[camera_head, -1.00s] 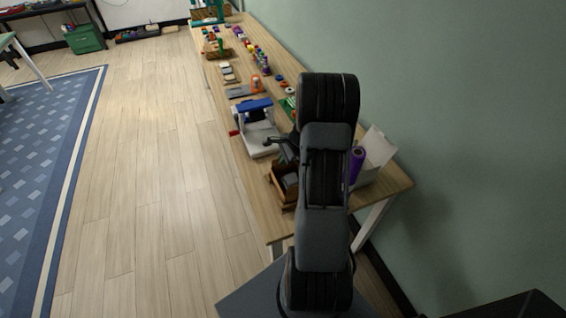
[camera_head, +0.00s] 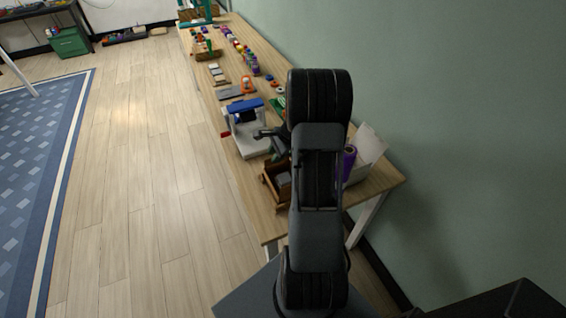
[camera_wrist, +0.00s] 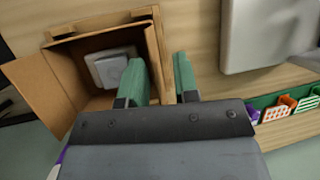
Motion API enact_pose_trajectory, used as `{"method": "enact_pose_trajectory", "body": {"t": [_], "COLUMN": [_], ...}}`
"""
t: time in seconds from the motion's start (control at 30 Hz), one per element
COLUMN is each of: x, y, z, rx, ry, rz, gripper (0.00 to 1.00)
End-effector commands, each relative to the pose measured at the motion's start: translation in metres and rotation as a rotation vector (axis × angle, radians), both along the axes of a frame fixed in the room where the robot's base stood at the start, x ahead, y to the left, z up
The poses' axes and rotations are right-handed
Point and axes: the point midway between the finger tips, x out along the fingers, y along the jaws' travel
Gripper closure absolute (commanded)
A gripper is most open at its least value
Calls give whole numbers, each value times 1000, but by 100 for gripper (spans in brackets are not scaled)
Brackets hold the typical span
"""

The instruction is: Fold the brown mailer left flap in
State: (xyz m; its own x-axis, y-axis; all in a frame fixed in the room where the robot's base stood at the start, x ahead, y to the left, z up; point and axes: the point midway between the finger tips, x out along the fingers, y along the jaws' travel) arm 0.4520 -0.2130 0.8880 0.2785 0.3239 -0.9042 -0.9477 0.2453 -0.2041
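The brown mailer (camera_wrist: 45,92) is an open cardboard box at the left of the wrist view, with a large flap spread out on its left side. Narrower flaps or edges stand along its top and right sides. A light grey item (camera_wrist: 112,68) lies inside. My gripper (camera_wrist: 158,64) has two green fingers with a gap between them. The mailer's right edge (camera_wrist: 156,40) shows in this gap; I cannot tell whether a finger touches it. In the head view the mailer (camera_head: 268,186) is partly hidden behind my arm, near the table's front end.
A blue and white machine (camera_head: 247,130) stands just beyond the mailer on the wooden table (camera_head: 250,205). A white box (camera_head: 368,150) and a purple roll (camera_head: 348,160) stand to the right. A green tray (camera_wrist: 268,100) with colored items is at the right of the wrist view.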

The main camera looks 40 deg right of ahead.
Motion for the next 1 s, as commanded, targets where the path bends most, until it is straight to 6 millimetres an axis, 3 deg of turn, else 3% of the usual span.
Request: {"method": "enact_pose_trajectory", "body": {"t": [0.3, 0.7, 1.0], "x": [-45, -108, -125], "y": [21, 51, 59], "z": [63, 92, 101], "rx": [-4, -3, -1], "ry": [-5, -2, -1], "rz": [-2, -2, -1], "gripper": [72, 72, 72]}}
